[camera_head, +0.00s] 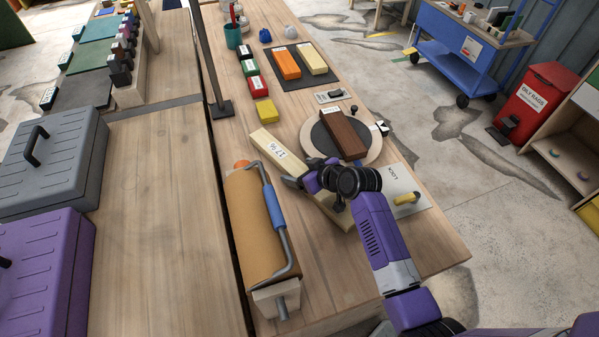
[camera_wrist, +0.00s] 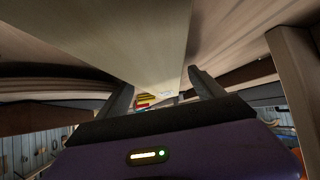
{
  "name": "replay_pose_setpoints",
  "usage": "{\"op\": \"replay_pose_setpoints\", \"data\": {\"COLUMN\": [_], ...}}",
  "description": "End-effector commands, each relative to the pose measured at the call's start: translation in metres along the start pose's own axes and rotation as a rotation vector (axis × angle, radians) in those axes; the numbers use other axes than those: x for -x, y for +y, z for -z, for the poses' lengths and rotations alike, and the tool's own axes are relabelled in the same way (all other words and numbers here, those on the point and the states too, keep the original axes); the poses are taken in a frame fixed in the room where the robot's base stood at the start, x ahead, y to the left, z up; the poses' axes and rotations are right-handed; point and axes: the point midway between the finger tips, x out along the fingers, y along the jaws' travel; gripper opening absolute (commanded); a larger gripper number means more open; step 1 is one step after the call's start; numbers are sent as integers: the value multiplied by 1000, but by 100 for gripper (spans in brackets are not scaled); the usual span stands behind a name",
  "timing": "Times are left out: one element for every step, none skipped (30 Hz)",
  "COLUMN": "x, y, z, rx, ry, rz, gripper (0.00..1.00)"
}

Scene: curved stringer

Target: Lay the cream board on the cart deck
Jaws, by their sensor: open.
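The long cream board (camera_head: 318,187) lies diagonally on the wooden workbench in the head view, with a printed label at its far end. My gripper (camera_head: 298,178) is at the board's middle and hides part of it. In the wrist view the board (camera_wrist: 125,38) looms large, reaching between the two spread fingers of my gripper (camera_wrist: 163,90). The jaws are open; I cannot tell whether a finger touches the board. The blue cart (camera_head: 455,48) stands on the floor at the upper right, with several small items on its top deck.
A brown paper roll (camera_head: 250,225) with a metal bar lies close left of the board. A round turntable (camera_head: 373,148) carries a dark brown block (camera_head: 343,134). Orange and cream blocks lie on a dark mat (camera_head: 286,84). A red bin (camera_head: 533,98) stands right of the cart.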

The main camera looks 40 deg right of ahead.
Motion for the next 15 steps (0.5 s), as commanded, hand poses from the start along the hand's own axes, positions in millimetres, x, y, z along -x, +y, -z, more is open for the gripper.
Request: {"op": "replay_pose_setpoints", "data": {"x": [-3, -4, -5, -5, -5, -5, -5, -5, -5, -5, -5, -5, -5, -5, -5], "y": [0, 0, 0, 0, 0, 0, 0, 0, 0, 0, 0, 0, 0, 0, 0], "z": [0, 0, -1, -1, -1, -1, -1, -1, -1, -1, -1, -1, -1, -1, -1], "rx": [0, 0, 0, 0, 0, 0, 0, 0, 0, 0, 0, 0, 0, 0, 0], "ry": [-1, -1, -1, -1, -1, -1, -1, -1, -1, -1, -1, -1, -1, -1, -1], "rz": [0, 0, 0, 0, 0, 0, 0, 0, 0, 0, 0, 0, 0, 0, 0], "gripper": [78, 78, 78, 78, 78, 78, 78, 78, 78, 72, 66, 59, 53, 47, 39]}}
